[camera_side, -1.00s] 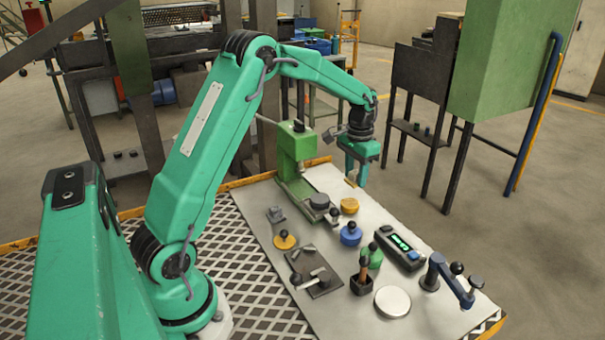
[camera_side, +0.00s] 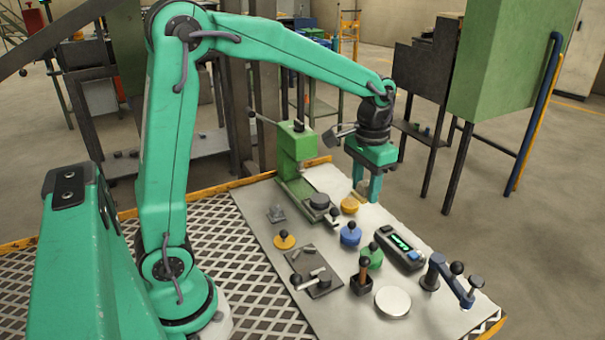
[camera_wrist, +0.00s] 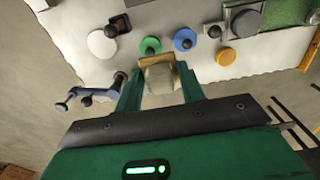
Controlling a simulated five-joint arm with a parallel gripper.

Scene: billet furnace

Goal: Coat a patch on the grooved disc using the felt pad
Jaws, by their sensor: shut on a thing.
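My gripper (camera_side: 367,192) hangs above the back right of the grey worktop, fingers pointing down. In the wrist view my gripper (camera_wrist: 160,82) is shut on a tan, blocky piece, which looks like the felt pad (camera_wrist: 158,77). An orange-yellow disc (camera_side: 350,205) lies just left of the fingers in the side view; it also shows in the wrist view (camera_wrist: 226,57), apart from the pad. A dark round disc (camera_side: 320,201) sits by the green press, also in the wrist view (camera_wrist: 246,23). I cannot make out which disc is grooved.
The green press (camera_side: 296,150) stands behind the discs. Blue (camera_side: 350,236), green (camera_side: 371,259) and yellow (camera_side: 284,241) knobbed pieces stand nearer. A display box (camera_side: 400,248), a blue crank (camera_side: 447,280) and a pale round plate (camera_side: 392,301) occupy the front right.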

